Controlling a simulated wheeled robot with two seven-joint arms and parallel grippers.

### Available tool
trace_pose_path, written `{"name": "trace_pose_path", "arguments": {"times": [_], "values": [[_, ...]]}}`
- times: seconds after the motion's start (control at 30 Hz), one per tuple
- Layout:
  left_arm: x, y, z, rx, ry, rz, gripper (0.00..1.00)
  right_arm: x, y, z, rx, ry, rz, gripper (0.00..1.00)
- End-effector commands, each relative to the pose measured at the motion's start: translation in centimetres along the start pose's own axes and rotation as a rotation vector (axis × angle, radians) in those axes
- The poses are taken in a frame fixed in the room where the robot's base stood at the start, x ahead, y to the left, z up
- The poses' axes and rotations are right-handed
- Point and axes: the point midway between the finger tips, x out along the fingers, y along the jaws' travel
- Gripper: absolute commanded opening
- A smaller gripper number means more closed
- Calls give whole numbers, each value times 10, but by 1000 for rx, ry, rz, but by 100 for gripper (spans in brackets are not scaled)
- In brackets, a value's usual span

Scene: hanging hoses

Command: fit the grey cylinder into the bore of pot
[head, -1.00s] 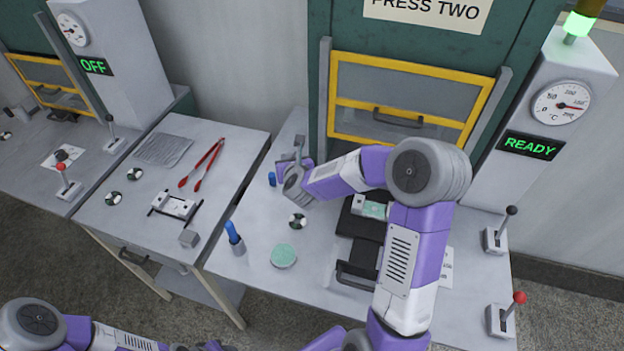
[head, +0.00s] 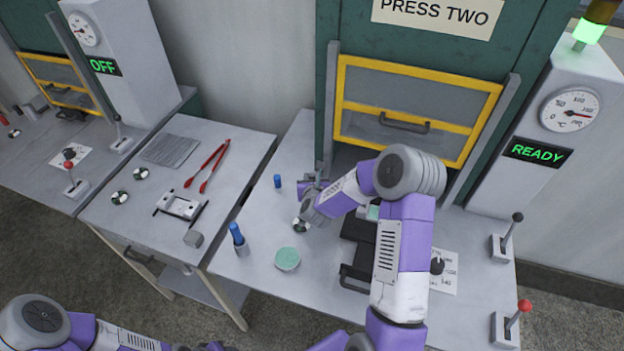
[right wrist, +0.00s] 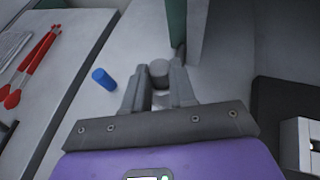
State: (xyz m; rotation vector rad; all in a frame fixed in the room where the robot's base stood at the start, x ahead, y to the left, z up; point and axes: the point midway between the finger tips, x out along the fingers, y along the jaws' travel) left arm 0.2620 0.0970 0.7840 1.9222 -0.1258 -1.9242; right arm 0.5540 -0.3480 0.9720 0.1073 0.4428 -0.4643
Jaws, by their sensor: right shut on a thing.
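My right gripper (head: 312,184) is above the table in front of the press, left of the black slide. In the right wrist view its fingers (right wrist: 159,88) are shut on a grey cylinder (right wrist: 158,71), whose round end shows between the fingertips. In the head view my right arm largely hides the cylinder. A pale block with a mint-green top (head: 373,212) sits on the black slide, partly behind my right arm; I cannot tell whether it is the pot, and no bore shows. My left arm lies along the bottom left edge, with its gripper out of view.
A blue peg (head: 277,181), a blue-topped grey piece (head: 238,240) and a mint-green round piece (head: 287,259) stand on the press table. The yellow-framed guard (head: 415,108) is behind. Levers (head: 506,240) stand at right. A side table (head: 160,218) holds red tongs (head: 208,165).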

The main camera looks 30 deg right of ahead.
Motion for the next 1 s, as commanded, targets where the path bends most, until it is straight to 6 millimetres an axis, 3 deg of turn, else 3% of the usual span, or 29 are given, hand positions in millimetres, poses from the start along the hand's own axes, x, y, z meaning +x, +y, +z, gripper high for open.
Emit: {"name": "trace_pose_path", "arguments": {"times": [0.3,0.33,0.5,0.87,1.0], "values": [[5,-2,0,0,0,0,43,1,0,-2,0,-1,1,0],[5,-2,0,0,0,0,43,1,1,-2,0,0,1,29],[4,-1,0,0,0,0,43,1,0,-1,0,0,1,51],[-1,0,0,0,0,0,43,-1,0,2,0,0,1,51],[0,0,0,0,0,0,43,-18,1,2,0,-1,3,51]]}}
